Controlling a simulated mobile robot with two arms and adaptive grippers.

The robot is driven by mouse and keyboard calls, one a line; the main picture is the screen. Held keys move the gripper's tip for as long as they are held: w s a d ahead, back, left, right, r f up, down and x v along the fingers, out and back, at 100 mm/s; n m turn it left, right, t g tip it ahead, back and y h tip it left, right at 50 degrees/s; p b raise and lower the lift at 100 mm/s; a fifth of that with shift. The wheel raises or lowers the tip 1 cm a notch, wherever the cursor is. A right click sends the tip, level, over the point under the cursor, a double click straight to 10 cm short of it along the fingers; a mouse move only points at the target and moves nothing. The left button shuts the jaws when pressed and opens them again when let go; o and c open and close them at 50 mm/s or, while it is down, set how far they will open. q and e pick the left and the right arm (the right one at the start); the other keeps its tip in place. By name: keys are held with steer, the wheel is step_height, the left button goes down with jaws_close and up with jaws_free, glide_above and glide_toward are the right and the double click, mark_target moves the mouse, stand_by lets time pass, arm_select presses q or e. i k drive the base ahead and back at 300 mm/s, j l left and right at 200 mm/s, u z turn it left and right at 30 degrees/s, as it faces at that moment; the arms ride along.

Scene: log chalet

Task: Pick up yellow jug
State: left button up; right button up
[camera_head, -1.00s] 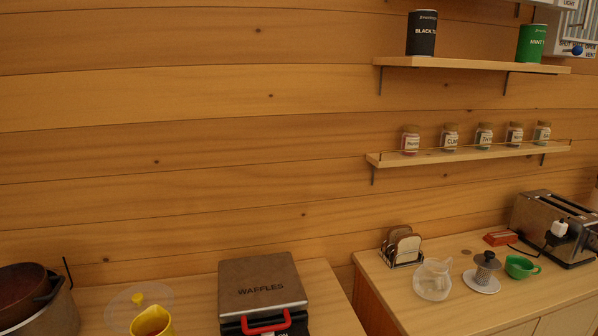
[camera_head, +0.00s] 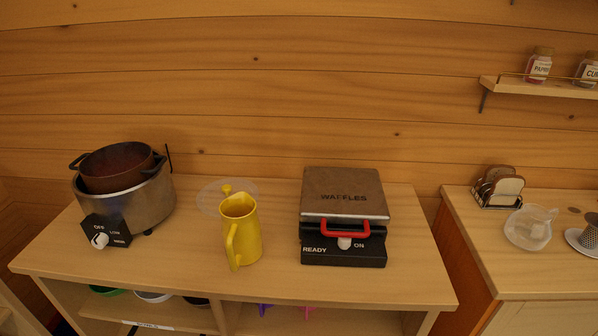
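The yellow jug (camera_head: 246,240) stands upright on the wooden counter (camera_head: 400,284), between the slow cooker and the waffle maker. Its handle is on the left side and faces partly toward me. Its top is open. A clear round lid with a yellow knob (camera_head: 227,190) lies on the counter just behind it. Neither of my grippers shows in the head view.
A slow cooker (camera_head: 158,206) with a dark pot (camera_head: 117,170) in it stands at the left. A waffle maker (camera_head: 345,190) with a red handle stands right of the jug. The counter in front of the jug is clear.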

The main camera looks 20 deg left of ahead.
mark_target(241, 230)
steer(key=u, duration=1.6)
steer(key=k+l, duration=0.45)
steer(key=l+u, duration=0.05)
